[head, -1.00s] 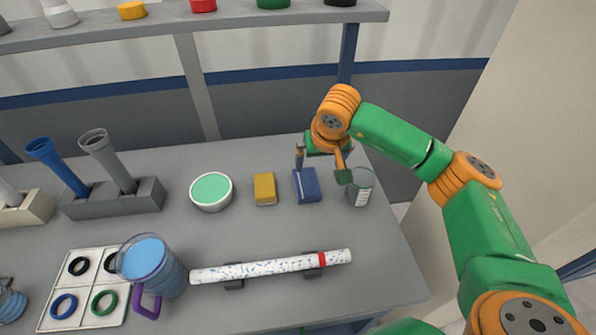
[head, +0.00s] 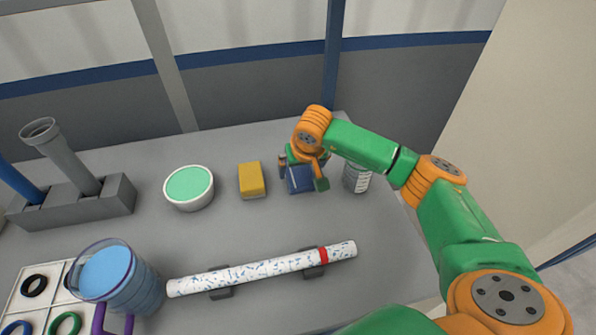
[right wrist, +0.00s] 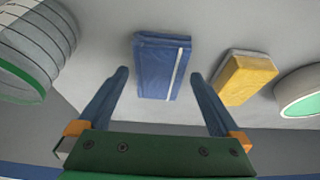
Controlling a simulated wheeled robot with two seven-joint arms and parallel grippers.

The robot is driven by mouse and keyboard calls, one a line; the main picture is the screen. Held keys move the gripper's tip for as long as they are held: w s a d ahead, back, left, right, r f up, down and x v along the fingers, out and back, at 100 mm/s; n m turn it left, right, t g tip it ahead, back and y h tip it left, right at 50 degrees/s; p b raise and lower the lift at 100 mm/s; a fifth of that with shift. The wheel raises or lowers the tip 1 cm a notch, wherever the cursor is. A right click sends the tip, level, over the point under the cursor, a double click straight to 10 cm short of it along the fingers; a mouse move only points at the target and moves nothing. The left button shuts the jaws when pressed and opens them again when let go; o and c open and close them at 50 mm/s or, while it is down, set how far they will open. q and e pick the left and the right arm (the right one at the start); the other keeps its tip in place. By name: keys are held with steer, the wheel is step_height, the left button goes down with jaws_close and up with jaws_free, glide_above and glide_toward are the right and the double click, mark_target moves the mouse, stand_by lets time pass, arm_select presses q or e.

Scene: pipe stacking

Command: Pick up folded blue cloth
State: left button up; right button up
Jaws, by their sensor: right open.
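The folded blue cloth (head: 300,179) lies on the table toward the back right, partly hidden by my right gripper in the head view. In the right wrist view the cloth (right wrist: 161,66) is a blue block with a white stripe, just beyond the fingertips and roughly centred between them. My right gripper (head: 302,178) is open and empty; in the wrist view its two blue fingers (right wrist: 158,74) stand apart on either side of the cloth's near end. My left gripper is not in view.
A yellow sponge (head: 251,180) lies left of the cloth, and a clear beaker (head: 356,178) stands close on its right. A green-filled bowl (head: 189,187), a speckled pipe on supports (head: 262,270), a blue pitcher (head: 116,277) and a grey pipe holder (head: 75,201) are farther left or nearer.

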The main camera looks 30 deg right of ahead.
steer(key=x, duration=0.2)
steer(key=shift+w+f, duration=0.15)
steer(key=shift+f, duration=0.2)
steer(key=c, duration=1.1)
steer(key=shift+d+r+b, duration=0.1)
steer(key=shift+r+b, duration=0.85)
steer(key=shift+r, duration=0.55)
steer(key=a+r, duration=0.1)
steer(key=s+a+r, duration=0.1)
steer(key=r, duration=0.1)
steer(key=a+r, duration=0.1)
steer(key=shift+s+a+r, duration=0.25)
steer(key=shift+a+r, duration=0.05)
steer(key=shift+r, duration=0.05)
steer(key=s+a+r+b, duration=0.2)
steer(key=s+a+r, duration=0.2)
steer(key=a, duration=0.5)
steer(key=shift+v, duration=0.8)
